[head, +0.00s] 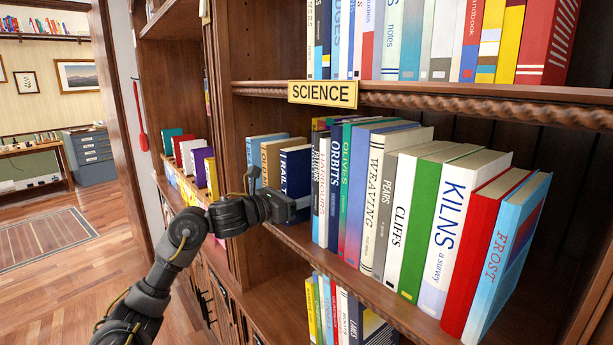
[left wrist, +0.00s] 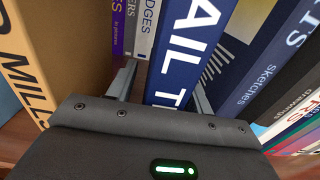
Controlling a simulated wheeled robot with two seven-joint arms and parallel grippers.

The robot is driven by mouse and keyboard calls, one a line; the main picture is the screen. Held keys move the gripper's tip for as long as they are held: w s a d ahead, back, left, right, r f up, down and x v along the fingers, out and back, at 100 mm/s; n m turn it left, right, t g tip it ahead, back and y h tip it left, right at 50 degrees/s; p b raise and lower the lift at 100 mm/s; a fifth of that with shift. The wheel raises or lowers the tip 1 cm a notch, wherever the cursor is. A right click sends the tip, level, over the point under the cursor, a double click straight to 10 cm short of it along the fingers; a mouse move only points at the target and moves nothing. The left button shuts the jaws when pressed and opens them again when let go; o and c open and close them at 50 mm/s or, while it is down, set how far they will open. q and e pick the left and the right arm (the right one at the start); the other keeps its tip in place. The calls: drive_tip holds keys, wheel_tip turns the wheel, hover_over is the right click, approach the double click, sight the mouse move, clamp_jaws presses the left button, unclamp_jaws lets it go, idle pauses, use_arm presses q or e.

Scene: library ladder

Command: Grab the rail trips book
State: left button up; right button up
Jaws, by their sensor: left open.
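The rail trips book (head: 296,168) is navy with white lettering and stands upright on the middle shelf, left of the long row. Its lower spine is hidden by my gripper in the head view. In the left wrist view the navy book (left wrist: 188,50) shows "AIL T" on its spine. My left gripper (head: 292,203) is at the lower front of this book. Its two fingers are open, one on each side of the spine. I cannot tell whether either finger touches it. My right gripper is not in view.
A tan book (left wrist: 22,65) ending in "MILLS" stands close to the left. A navy "Sketches" book (left wrist: 262,75) stands close to the right. The long row with the Kilns book (head: 455,225) continues right. The upper shelf (head: 430,95) runs above.

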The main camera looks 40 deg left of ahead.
use_arm(q)
drive_tip(key=shift+w, duration=0.1)
clamp_jaws()
idle(0.3)
drive_tip(key=shift+r, duration=0.1)
drive_tip(key=shift+r, duration=0.1)
